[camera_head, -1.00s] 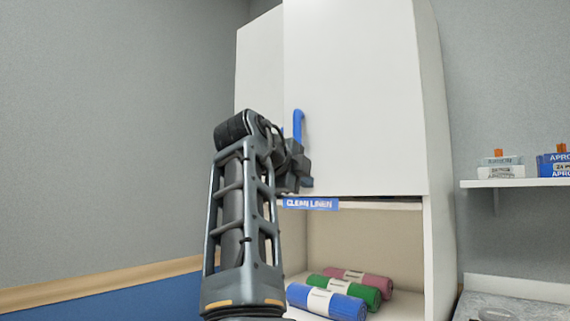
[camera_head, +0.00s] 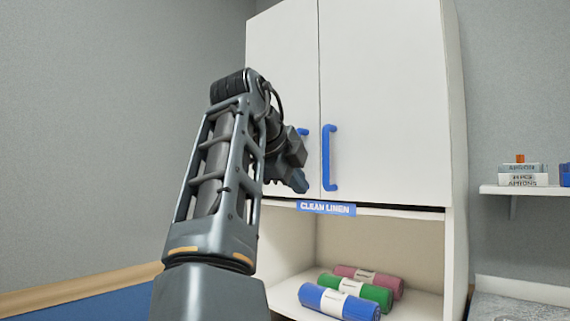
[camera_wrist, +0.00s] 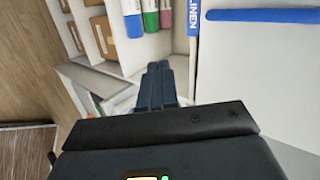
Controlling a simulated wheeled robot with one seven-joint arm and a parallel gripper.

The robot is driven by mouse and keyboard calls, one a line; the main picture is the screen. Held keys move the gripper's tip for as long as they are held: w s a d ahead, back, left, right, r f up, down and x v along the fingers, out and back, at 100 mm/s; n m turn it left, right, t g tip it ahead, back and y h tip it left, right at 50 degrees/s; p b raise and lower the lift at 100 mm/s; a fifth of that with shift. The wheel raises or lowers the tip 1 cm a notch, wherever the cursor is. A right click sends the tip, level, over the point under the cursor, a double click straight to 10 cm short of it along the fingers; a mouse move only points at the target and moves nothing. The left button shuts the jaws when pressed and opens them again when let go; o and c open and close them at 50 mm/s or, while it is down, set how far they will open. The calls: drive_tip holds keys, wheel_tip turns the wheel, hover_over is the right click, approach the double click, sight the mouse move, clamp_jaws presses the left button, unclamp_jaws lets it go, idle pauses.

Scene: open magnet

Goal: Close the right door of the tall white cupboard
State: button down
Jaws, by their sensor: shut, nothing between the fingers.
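The tall white cupboard has a left door (camera_head: 280,70) and a right door (camera_head: 385,100), each with a blue handle. The right door's handle (camera_head: 332,158) stands upright near the seam. The right door looks in line with the left one, with a thin dark gap along its lower edge; I cannot tell if it is fully shut. My gripper (camera_head: 300,184) is in front of the left door's lower part, left of the right handle. In the wrist view my gripper (camera_wrist: 158,68) is shut and empty, with a white door (camera_wrist: 255,70) and blue handle (camera_wrist: 262,15) to its right.
Below the doors is an open shelf with a blue towel (camera_head: 340,302), a green towel (camera_head: 370,292) and a pink towel (camera_head: 385,278). A "CLEAN LINEN" label (camera_head: 326,208) is on the shelf edge. A wall shelf (camera_head: 525,190) with boxes is at right.

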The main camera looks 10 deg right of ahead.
drive_tip(key=shift+w+d+p, duration=0.4)
drive_tip(key=shift+w+d, duration=1.4)
drive_tip(key=shift+d, duration=0.1)
